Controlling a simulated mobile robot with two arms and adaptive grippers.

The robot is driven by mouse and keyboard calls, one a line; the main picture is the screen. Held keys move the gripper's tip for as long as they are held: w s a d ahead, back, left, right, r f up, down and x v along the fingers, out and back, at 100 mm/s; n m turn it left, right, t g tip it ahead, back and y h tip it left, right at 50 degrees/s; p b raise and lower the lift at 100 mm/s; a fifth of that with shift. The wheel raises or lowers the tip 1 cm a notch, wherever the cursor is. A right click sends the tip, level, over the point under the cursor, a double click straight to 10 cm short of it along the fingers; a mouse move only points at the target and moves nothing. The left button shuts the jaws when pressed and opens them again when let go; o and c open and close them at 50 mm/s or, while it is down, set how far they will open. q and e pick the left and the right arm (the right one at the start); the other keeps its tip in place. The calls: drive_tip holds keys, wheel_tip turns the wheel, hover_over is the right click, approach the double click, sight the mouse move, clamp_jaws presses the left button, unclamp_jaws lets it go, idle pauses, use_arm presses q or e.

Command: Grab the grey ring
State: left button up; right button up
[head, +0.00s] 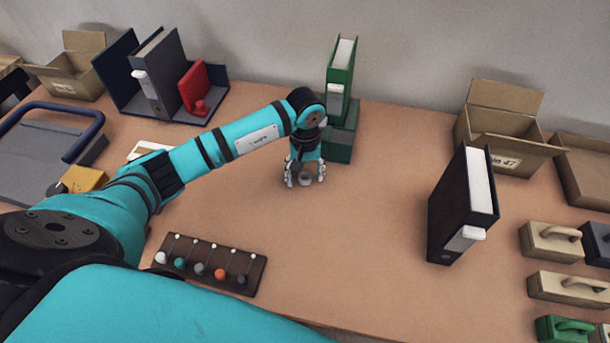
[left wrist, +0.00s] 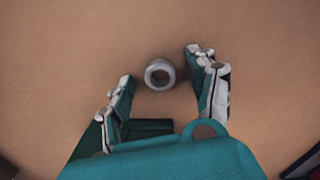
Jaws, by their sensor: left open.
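The grey ring (head: 305,179) stands on the brown table, and in the head view it shows low between the fingers of my left gripper (head: 304,176). In the left wrist view the grey ring (left wrist: 160,73) shows its round opening and sits just past the fingertips, a little nearer the right finger. My left gripper (left wrist: 162,66) is open, pointing down, with a finger on each side of the ring and gaps between them. My right gripper is not in view.
A green binder (head: 341,75) on a dark green box (head: 341,143) stands close behind my left gripper. A black binder (head: 457,210) stands to the right. A dark board with coloured knobs (head: 211,264) lies front left. Open cardboard boxes (head: 507,130) are at the back right. The table's middle is clear.

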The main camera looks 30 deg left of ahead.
use_arm(q)
drive_tip(key=c, duration=0.9)
